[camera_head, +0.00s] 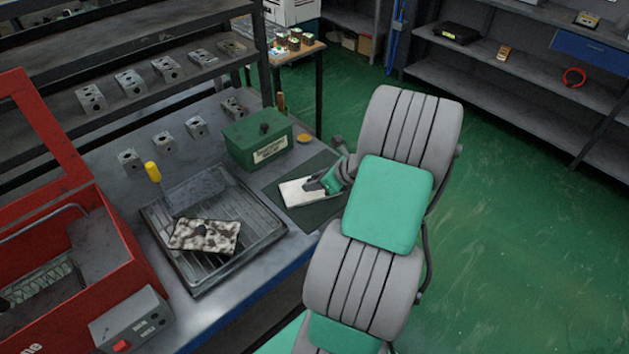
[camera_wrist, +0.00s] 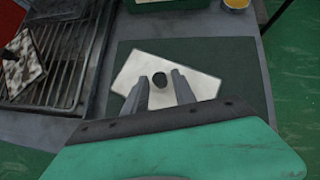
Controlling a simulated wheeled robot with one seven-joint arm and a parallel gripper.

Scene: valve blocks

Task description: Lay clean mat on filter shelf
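A clean white mat (camera_head: 300,192) with a black knob lies on a dark green pad on the bench; it also shows in the wrist view (camera_wrist: 205,84). My gripper (camera_head: 314,186) is low over this mat. In the wrist view its two fingers are apart, with the knob (camera_wrist: 160,79) showing between their tips. I see no firm contact with the knob. A stained, blotchy mat (camera_head: 204,237) with a dark knob lies on the ribbed metal tray (camera_head: 262,237) to the left. I cannot tell for sure which surface is the filter shelf.
A green lidded box (camera_head: 258,140) stands behind the dark green pad (camera_head: 318,214). A yellow-handled tool (camera_head: 153,172) rests at the tray's back left corner. A red machine (camera_head: 110,240) stands left of the tray. Metal blocks stand on the bench and rack behind.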

